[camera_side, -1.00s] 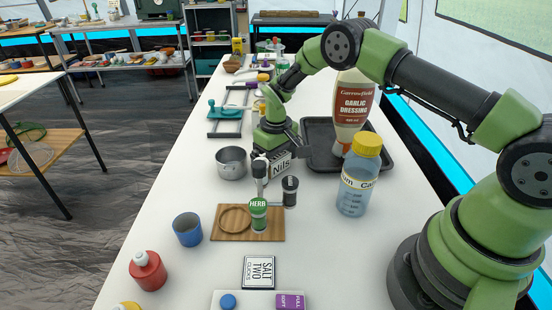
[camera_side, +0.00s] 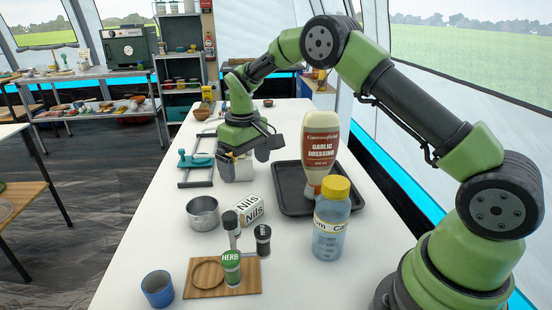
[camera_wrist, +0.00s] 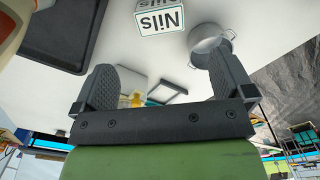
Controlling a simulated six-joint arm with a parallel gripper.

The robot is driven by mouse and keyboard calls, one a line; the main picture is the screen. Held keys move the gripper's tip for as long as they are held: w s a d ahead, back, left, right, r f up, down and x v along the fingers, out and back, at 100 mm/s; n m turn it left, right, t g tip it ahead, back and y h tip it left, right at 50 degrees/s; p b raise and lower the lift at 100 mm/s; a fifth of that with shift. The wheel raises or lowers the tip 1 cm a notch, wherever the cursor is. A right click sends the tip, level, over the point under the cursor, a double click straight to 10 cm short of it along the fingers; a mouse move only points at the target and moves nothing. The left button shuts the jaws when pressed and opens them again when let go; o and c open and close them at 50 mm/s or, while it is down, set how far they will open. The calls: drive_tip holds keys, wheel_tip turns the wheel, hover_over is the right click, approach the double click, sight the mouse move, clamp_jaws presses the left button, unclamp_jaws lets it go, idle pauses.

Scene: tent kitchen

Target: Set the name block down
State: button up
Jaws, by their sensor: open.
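The name block (camera_side: 240,209), white with "Nils" in black, stands on the white table between the steel saucepan and the black tray. It also shows in the wrist view (camera_wrist: 160,18), upside down and beyond the fingers. My gripper (camera_side: 262,150) is above the table, higher and farther back than the block, and apart from it. In the wrist view my gripper (camera_wrist: 165,80) has its two fingers spread wide with nothing held between them.
The saucepan (camera_side: 203,213) is close to the block's left. The black tray (camera_side: 287,189) with a garlic dressing bottle (camera_side: 320,150) lies to the right. A wooden spice rack (camera_side: 242,280), blue cup (camera_side: 158,289) and yellow-capped bottle (camera_side: 331,222) stand nearer.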

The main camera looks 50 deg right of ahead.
drive_tip(key=s+a+r+m+t, duration=0.1)
drive_tip(key=s+a+r+t, duration=0.1)
drive_tip(key=s+r, duration=0.45)
drive_tip(key=s+a+r+m+t, duration=0.1)
drive_tip(key=s+r, duration=0.3)
drive_tip(key=r, duration=0.6)
drive_tip(key=s+a+m+t+y, duration=0.1)
drive_tip(key=s+t, duration=0.1)
drive_tip(key=s, duration=0.6)
drive_tip(key=s+a+r+m+t+y, duration=0.1)
drive_tip(key=s+t, duration=0.1)
drive_tip(key=s, duration=0.6)
drive_tip(key=shift+a+r, duration=0.25)
drive_tip(key=shift+r, duration=0.05)
